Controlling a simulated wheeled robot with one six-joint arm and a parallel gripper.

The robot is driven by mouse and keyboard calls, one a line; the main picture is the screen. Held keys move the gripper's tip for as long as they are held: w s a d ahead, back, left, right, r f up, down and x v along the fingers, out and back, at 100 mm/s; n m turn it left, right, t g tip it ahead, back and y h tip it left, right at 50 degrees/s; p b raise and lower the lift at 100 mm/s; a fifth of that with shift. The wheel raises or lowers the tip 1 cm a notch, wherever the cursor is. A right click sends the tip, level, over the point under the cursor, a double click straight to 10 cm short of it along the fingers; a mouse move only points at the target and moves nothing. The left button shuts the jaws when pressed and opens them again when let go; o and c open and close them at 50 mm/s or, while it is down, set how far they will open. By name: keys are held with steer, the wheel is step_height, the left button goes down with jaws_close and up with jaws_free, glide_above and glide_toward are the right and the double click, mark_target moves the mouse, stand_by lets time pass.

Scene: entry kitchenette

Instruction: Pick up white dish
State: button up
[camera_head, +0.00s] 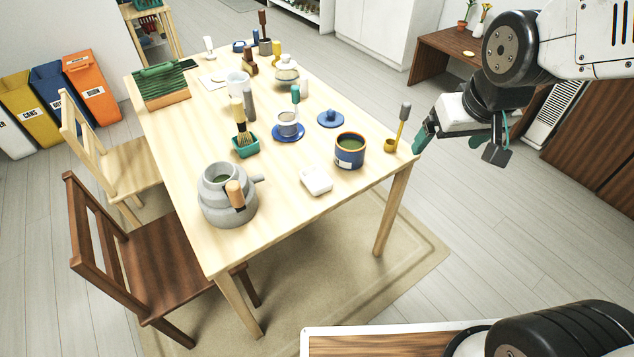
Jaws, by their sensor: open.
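A small white square dish (316,181) lies flat near the front edge of the wooden table (285,213), between the grey kettle and the blue bowl. My gripper (458,147) is open and empty. It hangs at the right of the view, beyond the table's right corner and apart from the dish. One green-tipped finger points toward the table. The dish is fully in sight.
A grey kettle (222,196) stands left of the dish, and a blue bowl with green contents (349,151) stands to its upper right. A yellow ladle (400,127) stands at the right corner. A blue lid (330,118) and a cup (288,124) stand behind. Two chairs line the left side.

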steer(key=w+a+f+n+t+y, duration=0.1)
steer(key=w+a+f, duration=0.2)
steer(key=w+f, duration=0.15)
steer(key=w+a+f+t, duration=0.1)
steer(key=w+a+f, duration=0.1)
steer(key=w+f, duration=0.3)
steer(key=n+t+y, duration=0.3)
steer(key=t+y, duration=0.2)
steer(key=t, duration=0.1)
glide_toward(310, 172)
steer(key=x, duration=0.5)
steer(key=shift+w, duration=0.15)
steer(key=c, duration=1.1)
